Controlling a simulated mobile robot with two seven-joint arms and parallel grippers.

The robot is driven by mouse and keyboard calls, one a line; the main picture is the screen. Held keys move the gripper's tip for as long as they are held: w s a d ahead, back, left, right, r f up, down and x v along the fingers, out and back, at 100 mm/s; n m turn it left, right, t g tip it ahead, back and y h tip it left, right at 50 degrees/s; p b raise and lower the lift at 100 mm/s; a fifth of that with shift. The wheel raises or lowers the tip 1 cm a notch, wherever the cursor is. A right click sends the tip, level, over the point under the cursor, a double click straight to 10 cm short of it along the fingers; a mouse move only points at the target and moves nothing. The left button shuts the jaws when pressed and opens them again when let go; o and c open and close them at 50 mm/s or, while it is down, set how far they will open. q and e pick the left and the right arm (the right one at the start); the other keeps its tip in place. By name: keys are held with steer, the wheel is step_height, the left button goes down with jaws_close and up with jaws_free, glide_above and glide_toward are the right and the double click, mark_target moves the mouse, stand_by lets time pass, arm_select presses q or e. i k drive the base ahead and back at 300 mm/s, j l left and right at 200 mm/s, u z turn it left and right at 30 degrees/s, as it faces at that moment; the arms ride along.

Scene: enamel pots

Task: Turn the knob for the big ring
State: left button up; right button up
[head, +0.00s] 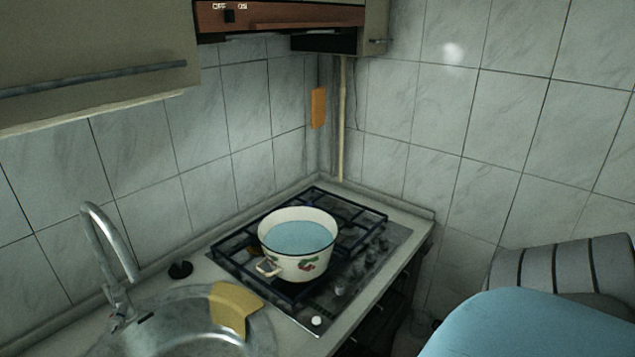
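The gas hob (322,297) is set in the counter in the corner, with dark grates over its rings. Several small knobs (341,286) run along the right edge of its steel top. They are small and dim, so I cannot tell their settings or which one belongs to the big ring. A white enamel pot (297,262) with a printed pattern stands upright on the grate. Its inside looks light blue, and it hides the ring under it. I see no flame. Neither of my grippers is in view.
A steel sink (175,320) with a tap (112,250) is at the lower left, with a yellow cloth (235,307) over its rim. A range hood (280,16) hangs above. A large blue surface and a grey ribbed shape fill the lower right.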

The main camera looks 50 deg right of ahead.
mark_target(356, 274)
steer(key=k+l, duration=0.1)
steer(key=l, duration=0.25)
steer(key=k+l, duration=0.15)
steer(key=l, duration=0.2)
steer(key=z, duration=1.55)
steer(key=i+l+u, duration=0.1)
steer(key=u, duration=0.25)
steer(key=l+u, duration=0.35)
steer(key=i+j, duration=0.05)
